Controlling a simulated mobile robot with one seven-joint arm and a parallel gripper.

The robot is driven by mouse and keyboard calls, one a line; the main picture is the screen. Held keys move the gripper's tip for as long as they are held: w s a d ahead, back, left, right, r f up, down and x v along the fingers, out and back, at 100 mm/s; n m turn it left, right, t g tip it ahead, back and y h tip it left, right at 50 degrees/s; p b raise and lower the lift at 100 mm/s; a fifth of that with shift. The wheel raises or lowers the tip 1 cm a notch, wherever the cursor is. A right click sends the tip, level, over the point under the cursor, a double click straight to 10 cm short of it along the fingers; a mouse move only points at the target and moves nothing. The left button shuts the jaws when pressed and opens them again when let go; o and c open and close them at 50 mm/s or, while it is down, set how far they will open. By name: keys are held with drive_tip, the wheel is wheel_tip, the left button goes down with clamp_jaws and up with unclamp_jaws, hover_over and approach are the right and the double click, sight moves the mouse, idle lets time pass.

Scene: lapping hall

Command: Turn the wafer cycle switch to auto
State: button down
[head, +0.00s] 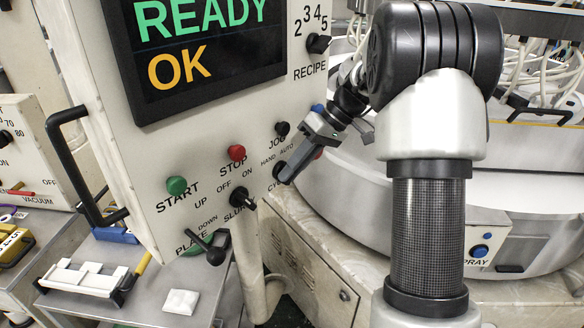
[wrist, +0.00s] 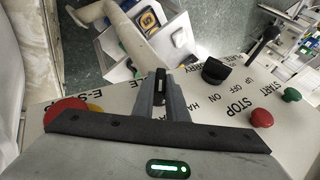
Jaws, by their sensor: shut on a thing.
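The cycle switch (head: 278,170) is a small black knob on the white control panel, below the JOG button, with HAND and AUTO printed above it. In the head view my gripper (head: 287,174) reaches it from the upper right and partly covers it and its label. In the wrist view the black knob (wrist: 160,86), with a pale line on it, sits between the two grey fingers of my gripper (wrist: 162,92), which are shut on it. The AUTO word is hidden in the wrist view, so I cannot tell which position the knob points to.
The slurry switch (head: 242,197) is close at left, with the red STOP button (head: 236,153) and green START button (head: 176,185) beyond. A black plate lever (head: 214,251) sticks out lower down. A red emergency stop (wrist: 66,112) is close beside my gripper.

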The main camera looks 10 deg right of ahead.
idle(0.4)
drive_tip(key=c, duration=1.8)
unclamp_jaws()
drive_tip(key=shift+o, duration=0.2)
drive_tip(key=v, duration=1.7)
drive_tip(key=shift+d+p, duration=0.2)
drive_tip(key=shift+p, duration=0.25)
drive_tip(key=shift+r, duration=0.1)
